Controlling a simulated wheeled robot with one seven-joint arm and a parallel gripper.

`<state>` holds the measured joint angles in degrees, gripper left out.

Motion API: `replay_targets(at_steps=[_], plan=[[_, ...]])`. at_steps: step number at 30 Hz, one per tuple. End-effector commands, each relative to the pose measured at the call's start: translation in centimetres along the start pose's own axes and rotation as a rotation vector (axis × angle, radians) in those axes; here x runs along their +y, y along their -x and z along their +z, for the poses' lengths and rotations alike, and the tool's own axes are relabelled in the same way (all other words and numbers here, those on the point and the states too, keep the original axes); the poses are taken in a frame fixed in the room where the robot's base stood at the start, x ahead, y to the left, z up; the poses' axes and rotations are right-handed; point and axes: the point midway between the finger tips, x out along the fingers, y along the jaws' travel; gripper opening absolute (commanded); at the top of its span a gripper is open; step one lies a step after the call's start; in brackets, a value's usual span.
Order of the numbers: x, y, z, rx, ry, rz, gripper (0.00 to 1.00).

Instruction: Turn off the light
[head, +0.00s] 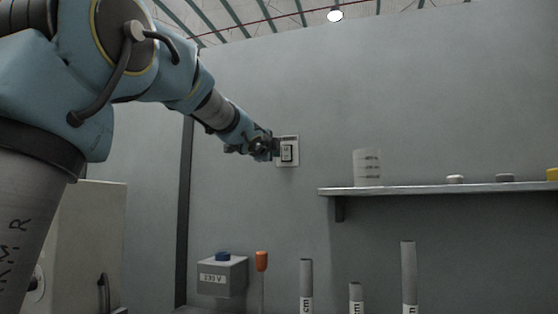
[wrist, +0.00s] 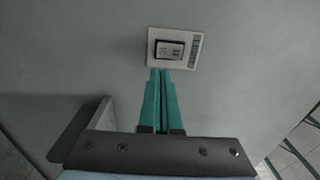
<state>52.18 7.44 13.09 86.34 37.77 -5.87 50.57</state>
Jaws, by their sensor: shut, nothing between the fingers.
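A light switch (head: 287,152) with a pale square plate and a dark-framed rocker is mounted on the grey wall. In the wrist view the switch (wrist: 172,49) is at the upper middle, with a dark label strip on its right side. My gripper (wrist: 160,72) has its two green fingers together and empty, with the tips at the lower edge of the switch plate. Whether the tips touch the plate cannot be told. In the head view my gripper (head: 274,148) is at the left edge of the switch and hides part of it. A lamp (head: 335,15) at the ceiling looks bright.
A wall shelf (head: 430,190) to the right holds a whitish cup (head: 367,167) and small items. Below are a grey box (head: 221,275) with a blue button, an orange-topped rod (head: 262,262) and several upright grey tubes (head: 408,275). The wall around the switch is clear.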

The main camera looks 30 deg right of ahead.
Motion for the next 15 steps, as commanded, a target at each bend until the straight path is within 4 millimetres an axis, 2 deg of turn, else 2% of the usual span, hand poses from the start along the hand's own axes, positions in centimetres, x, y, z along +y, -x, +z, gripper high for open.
replay_targets(at_steps=[1,6,15], plan=[[0.3,1.0,0.0,0.001,0.001,-0.003,0.00],[0.4,3.3,0.0,0.000,0.001,-0.001,0.00],[0.3,4.4,0.0,0.000,0.000,0.000,0.00]])
